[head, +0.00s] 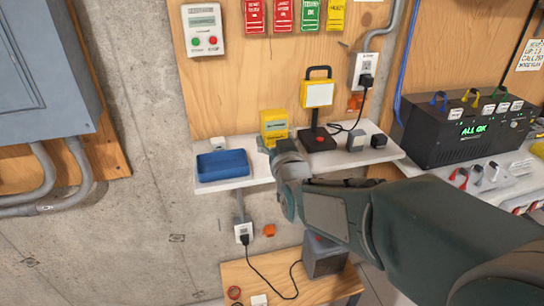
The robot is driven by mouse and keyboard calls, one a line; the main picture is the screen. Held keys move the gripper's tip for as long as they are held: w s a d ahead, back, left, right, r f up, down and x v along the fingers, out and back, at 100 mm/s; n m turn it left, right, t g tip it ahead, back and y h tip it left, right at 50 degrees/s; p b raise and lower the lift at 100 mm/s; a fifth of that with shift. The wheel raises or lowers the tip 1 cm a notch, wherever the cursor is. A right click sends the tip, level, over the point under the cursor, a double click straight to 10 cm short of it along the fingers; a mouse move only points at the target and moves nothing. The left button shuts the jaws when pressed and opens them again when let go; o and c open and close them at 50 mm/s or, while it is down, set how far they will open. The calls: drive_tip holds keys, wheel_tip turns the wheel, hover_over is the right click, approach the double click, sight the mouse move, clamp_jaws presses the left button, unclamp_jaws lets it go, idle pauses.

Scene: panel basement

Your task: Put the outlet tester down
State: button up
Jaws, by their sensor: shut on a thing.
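A yellow box-shaped device (274,123) with a small display, which looks like the outlet tester, shows upright right at the tip of my gripper (272,146). My gripper is over the narrow white wall shelf (242,183), its fingers closed at the device's lower part. The fingers and arm hide the device's base, so I cannot tell whether it touches the shelf. A blue tray (222,165) lies on the shelf to the left of my gripper.
A work lamp (318,95) on a black and red base stands right of the gripper. Grey (355,140) and black (378,142) blocks sit farther right. A white block (217,144) is behind the tray. A black panel box (462,130) fills the right bench. A cord hangs from the wall outlet (366,68).

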drive_tip(key=w+f, duration=0.3)
drive_tip(key=w+a+f, duration=0.1)
drive_tip(key=w+f, duration=0.1)
drive_tip(key=shift+w+f, duration=0.25)
drive_tip(key=shift+w+d+f, duration=0.1)
drive_tip(key=shift+w+f, duration=0.25)
drive_tip(key=shift+w+a+f, duration=0.1)
drive_tip(key=shift+a+f, duration=0.05)
drive_tip(key=shift+f, duration=0.75)
drive_tip(key=shift+w+a+f, duration=0.1)
drive_tip(key=shift+f, duration=0.75)
drive_tip(key=shift+d+f, duration=0.1)
drive_tip(key=shift+f, duration=0.3)
drive_tip(key=shift+f, duration=0.1)
drive_tip(key=o, duration=1.1)
drive_tip(key=shift+f, duration=0.1)
drive_tip(key=shift+o, duration=0.2)
